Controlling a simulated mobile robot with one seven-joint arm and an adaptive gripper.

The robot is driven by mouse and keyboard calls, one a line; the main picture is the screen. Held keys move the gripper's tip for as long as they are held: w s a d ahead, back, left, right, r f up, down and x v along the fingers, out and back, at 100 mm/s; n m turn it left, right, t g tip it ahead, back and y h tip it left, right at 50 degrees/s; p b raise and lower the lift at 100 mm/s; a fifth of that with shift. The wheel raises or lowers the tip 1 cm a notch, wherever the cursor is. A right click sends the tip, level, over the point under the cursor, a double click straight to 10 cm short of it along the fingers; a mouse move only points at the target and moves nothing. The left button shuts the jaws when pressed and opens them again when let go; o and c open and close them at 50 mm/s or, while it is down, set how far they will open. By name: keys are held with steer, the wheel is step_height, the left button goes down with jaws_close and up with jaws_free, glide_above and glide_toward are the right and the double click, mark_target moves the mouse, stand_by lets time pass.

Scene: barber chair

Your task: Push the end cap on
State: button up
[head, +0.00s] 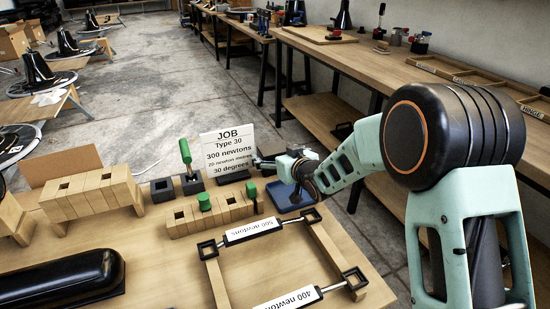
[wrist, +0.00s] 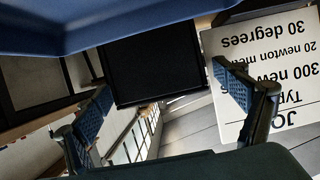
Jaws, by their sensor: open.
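My gripper (head: 268,164) is beside the job card, above the blue tray (head: 291,197) at the bench's right edge. In the wrist view my gripper (wrist: 165,97) is open, with its two blue padded fingers wide apart. A black square piece (wrist: 152,71) shows between and beyond the fingers, touching neither as far as I can see; I cannot tell whether it is the end cap. A long black padded part (head: 62,283) with rounded ends lies at the bench's front left. No end cap can be made out with certainty in the head view.
The job card (head: 229,146) stands behind a slotted wooden block (head: 211,214) with green-topped pieces. A wooden frame with a 500 newtons gauge (head: 252,231) and a 400 newtons gauge (head: 288,300) lies in front. A stepped wooden rack (head: 92,194) stands left. A long side bench (head: 352,58) runs behind.

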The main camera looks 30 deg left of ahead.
steer(key=c, duration=1.2)
steer(key=shift+c, duration=0.9)
steer(key=shift+r, duration=0.1)
